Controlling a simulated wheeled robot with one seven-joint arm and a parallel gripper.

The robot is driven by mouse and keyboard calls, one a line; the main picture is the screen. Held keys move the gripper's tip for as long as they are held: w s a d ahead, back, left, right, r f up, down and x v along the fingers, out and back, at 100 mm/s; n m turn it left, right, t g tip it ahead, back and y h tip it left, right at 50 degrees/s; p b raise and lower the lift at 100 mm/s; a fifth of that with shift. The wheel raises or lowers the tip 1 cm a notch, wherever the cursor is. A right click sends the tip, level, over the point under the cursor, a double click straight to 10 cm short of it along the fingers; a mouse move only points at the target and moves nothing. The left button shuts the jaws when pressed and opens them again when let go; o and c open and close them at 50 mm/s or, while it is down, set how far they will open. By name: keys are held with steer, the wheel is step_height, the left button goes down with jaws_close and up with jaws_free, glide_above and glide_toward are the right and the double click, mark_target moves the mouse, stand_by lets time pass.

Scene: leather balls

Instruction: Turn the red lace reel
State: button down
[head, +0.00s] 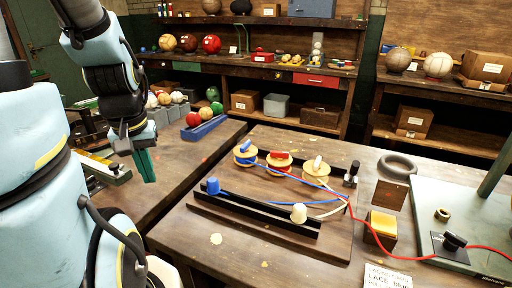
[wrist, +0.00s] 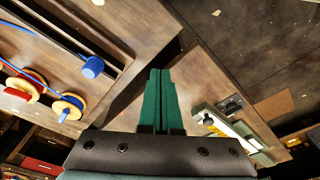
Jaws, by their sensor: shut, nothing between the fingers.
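The red lace reel (head: 279,162), a pale wooden disc with red lace and a red knob, sits on the wooden board between the blue reel (head: 245,157) and the pale reel (head: 316,175). In the wrist view the red reel (wrist: 22,86) is at the far left, beside the blue reel (wrist: 69,108). My gripper (head: 147,168) hangs left of the board, well apart from the reels, its green fingers pointing down. In the wrist view my gripper (wrist: 160,95) has its fingers together with nothing between them.
A black rail (head: 255,215) with a blue peg (head: 212,186) and a cream peg (head: 299,213) crosses the board's front. Blue, white and red laces run from the reels. A black upright knob (head: 351,174) and grey ring (head: 397,164) stand right. A blue tray (head: 204,128) lies left.

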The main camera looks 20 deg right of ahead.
mark_target(280, 152)
steer(key=c, duration=1.6)
jaws_free()
